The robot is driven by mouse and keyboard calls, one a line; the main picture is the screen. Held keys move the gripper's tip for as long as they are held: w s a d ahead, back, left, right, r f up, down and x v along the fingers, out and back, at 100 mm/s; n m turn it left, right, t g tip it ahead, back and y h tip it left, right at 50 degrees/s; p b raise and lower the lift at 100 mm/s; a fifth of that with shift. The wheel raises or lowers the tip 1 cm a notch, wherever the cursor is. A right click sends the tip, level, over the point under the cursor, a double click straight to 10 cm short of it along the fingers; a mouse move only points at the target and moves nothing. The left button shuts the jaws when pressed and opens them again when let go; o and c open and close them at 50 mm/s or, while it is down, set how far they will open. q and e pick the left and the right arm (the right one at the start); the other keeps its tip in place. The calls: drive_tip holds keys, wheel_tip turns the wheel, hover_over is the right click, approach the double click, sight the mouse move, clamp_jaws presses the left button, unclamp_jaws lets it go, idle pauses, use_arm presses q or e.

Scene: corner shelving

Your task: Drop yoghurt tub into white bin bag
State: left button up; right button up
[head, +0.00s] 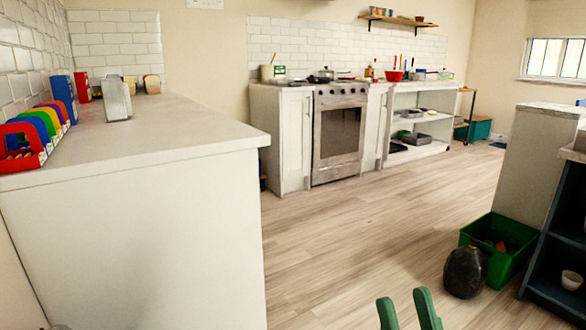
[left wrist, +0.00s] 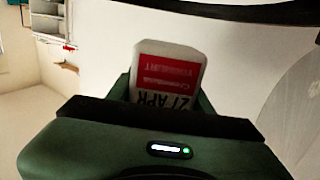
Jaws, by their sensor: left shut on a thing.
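The yoghurt tub (left wrist: 168,68) is white with a red label and dark date print, upside down in the left wrist view. My left gripper (left wrist: 163,100) is shut on it, with green fingers on both sides. The tub and my left gripper do not show clearly in the head view. My right gripper (head: 408,311) shows at the bottom of the head view, its two green fingers apart and nothing seen between them. I cannot make out a white bin bag in either view.
A long white counter (head: 140,147) stands at left with a row of coloured holders (head: 38,132). Ahead are an oven (head: 339,137) and open shelving (head: 418,122). A green crate (head: 510,262) and a dark rounded object (head: 464,273) stand at right. The wooden floor (head: 385,215) between is clear.

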use_arm(q)
drive_tip(key=o, duration=1.5)
wheel_tip(320, 180, up, 7)
drive_tip(key=p, duration=0.7)
drive_tip(key=shift+p, duration=0.3)
drive_tip(key=s+d+r+p, duration=0.3)
drive_tip(key=r+p, duration=0.3)
drive_tip(key=r, duration=0.2)
drive_tip(key=s+d+r+h+p, duration=0.1)
drive_tip(key=s+d+r+p, duration=0.2)
drive_tip(key=r+p, duration=0.3)
drive_tip(key=s+d+r+m+h+p, duration=0.1)
drive_tip(key=s+d+r+p, duration=0.2)
drive_tip(key=r+p, duration=0.4)
drive_tip(key=shift+s+d+r, duration=0.2)
drive_tip(key=shift+s+r, duration=0.05)
drive_tip(key=shift+r, duration=0.5)
drive_tip(key=shift+s+d+r, duration=0.15)
drive_tip(key=shift+s+r, duration=0.05)
drive_tip(key=shift+r, duration=0.55)
